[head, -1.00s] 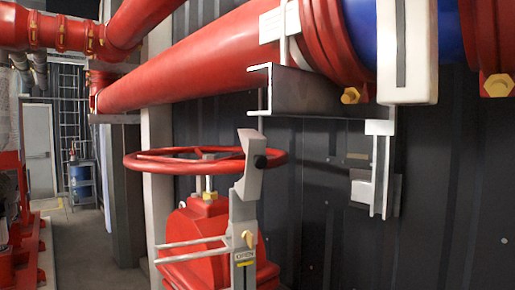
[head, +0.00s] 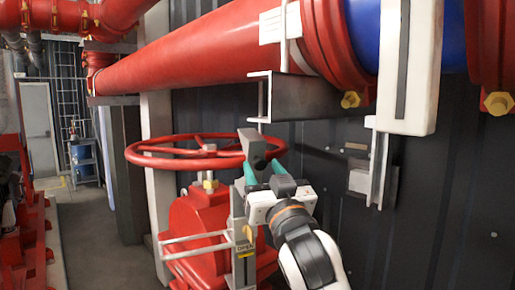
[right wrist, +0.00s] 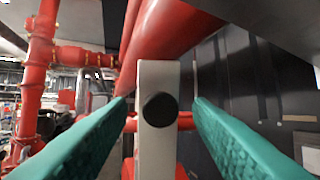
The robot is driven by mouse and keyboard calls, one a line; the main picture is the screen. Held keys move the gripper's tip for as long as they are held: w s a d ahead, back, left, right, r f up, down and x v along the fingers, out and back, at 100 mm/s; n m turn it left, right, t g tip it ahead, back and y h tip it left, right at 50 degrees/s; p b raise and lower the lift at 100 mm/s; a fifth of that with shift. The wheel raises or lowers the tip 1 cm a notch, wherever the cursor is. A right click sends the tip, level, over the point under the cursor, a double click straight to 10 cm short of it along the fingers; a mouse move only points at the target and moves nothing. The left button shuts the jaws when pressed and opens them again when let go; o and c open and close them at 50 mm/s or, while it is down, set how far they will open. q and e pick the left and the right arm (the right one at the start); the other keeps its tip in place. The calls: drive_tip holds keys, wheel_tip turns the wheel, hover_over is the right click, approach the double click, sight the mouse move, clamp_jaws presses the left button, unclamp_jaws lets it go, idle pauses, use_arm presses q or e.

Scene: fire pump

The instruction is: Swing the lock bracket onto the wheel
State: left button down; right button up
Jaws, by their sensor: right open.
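The red wheel (head: 170,152) lies flat on top of the red valve body (head: 196,225) in the head view. The grey lock bracket (head: 251,148) stands upright at the wheel's right front rim, its top above the rim. I cannot tell whether it touches the wheel. My right gripper (head: 262,170) is at the bracket's upper part, with teal fingers pointing at it. In the right wrist view the bracket (right wrist: 158,135) with its black knob (right wrist: 160,109) stands between the two open fingers, with gaps on both sides. My left gripper is not in view.
A large red pipe (head: 190,65) runs above the wheel, with a grey support bracket (head: 290,98) under it. A dark ribbed wall (head: 440,200) is close behind. Open floor (head: 95,230) lies at the left, with a blue drum (head: 82,155) farther back.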

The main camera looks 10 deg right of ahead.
sight(257, 151)
drive_tip(key=shift+p+x, duration=0.7)
drive_tip(key=shift+x, duration=1.45)
drive_tip(key=shift+c, duration=0.5)
clamp_jaws()
drive_tip(key=shift+w+a+r+g, duration=0.25)
drive_tip(key=shift+w+r+g, duration=0.45)
drive_tip(key=shift+r+g, duration=0.3)
drive_tip(key=shift+w+a+r+g+h, duration=0.15)
drive_tip(key=shift+w+g+h, duration=0.1)
drive_tip(key=shift+w+g, duration=0.25)
drive_tip(key=shift+w+a+r+g+h, duration=0.1)
drive_tip(key=shift+w+g+h, duration=0.2)
drive_tip(key=shift+g, duration=0.3)
